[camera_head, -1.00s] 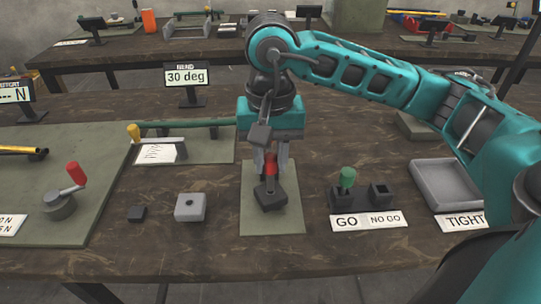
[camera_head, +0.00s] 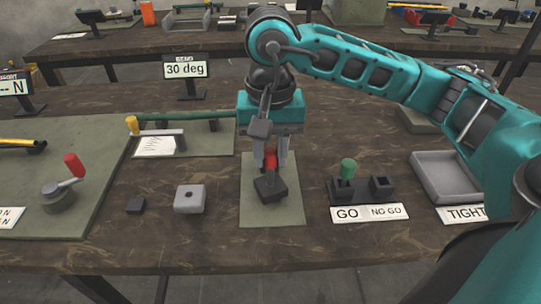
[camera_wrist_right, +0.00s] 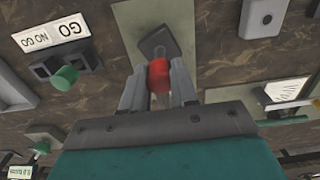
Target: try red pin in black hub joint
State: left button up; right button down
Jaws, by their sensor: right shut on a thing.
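The black hub joint (camera_head: 270,188) sits on a grey-green mat (camera_head: 286,213) in the middle of the table. The red pin (camera_head: 270,160) stands over it; in the right wrist view the red pin (camera_wrist_right: 159,76) is between the two fingers, in front of the black hub (camera_wrist_right: 158,40). My right gripper (camera_head: 270,164) points down and is shut on the red pin. How deep the pin sits in the hub is hidden by the fingers. My left gripper is not in view.
Right of the mat are a GO / NO GO gauge (camera_head: 381,188) with a green pin (camera_head: 347,168) and a grey tray (camera_head: 450,198) by a TIGHT label.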

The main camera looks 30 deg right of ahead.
jog(key=shift+r, duration=0.1)
jog(key=shift+r+p, duration=1.6)
jog(key=shift+r, duration=1.35)
jog(key=shift+f, duration=0.1)
